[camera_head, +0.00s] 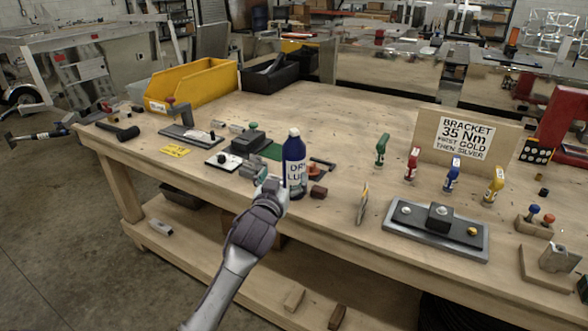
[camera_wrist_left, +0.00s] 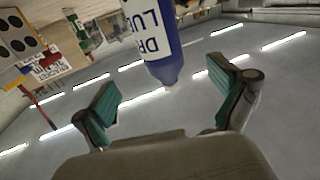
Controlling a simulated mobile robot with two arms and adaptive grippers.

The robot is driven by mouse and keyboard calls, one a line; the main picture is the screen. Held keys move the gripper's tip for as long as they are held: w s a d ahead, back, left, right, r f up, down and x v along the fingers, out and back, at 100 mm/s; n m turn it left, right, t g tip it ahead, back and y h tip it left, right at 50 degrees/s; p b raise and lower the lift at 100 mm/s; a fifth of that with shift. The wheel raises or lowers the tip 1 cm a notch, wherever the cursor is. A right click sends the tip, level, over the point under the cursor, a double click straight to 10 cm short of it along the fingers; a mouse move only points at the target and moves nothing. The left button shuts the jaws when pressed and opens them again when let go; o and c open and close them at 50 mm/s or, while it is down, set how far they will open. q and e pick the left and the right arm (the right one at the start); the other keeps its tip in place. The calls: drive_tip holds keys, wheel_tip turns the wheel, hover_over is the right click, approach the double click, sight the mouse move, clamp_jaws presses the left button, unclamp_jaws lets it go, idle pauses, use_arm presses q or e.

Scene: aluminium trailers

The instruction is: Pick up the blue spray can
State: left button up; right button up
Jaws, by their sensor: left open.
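The blue spray can (camera_head: 294,165) stands upright near the front edge of the wooden workbench, with a white label reading "DRY LU…" and a pale cap. My left gripper (camera_head: 271,184) is open and close to the can's left front side, near its lower half. In the left wrist view the can (camera_wrist_left: 152,40) appears inverted, cap end down, between and beyond the two green-padded fingers (camera_wrist_left: 163,93). The fingers do not visibly hold it. My right gripper is not in view.
The workbench (camera_head: 340,115) has a small dark red cylinder (camera_head: 319,191) just right of the can. A black block (camera_head: 247,141) and a white plate (camera_head: 223,160) lie to its left. A grey fixture (camera_head: 435,230), several coloured bottles and a bracket sign (camera_head: 464,138) stand farther right.

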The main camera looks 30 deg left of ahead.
sight(291, 162)
use_arm(q)
drive_tip(key=x, duration=0.5)
drive_tip(key=shift+w, duration=0.2)
drive_tip(key=x, duration=0.3)
drive_tip(key=f+p+x, duration=0.1)
drive_tip(key=x, duration=0.1)
drive_tip(key=shift+s, duration=0.1)
drive_tip(key=shift+r, duration=0.1)
drive_tip(key=c, duration=1.6)
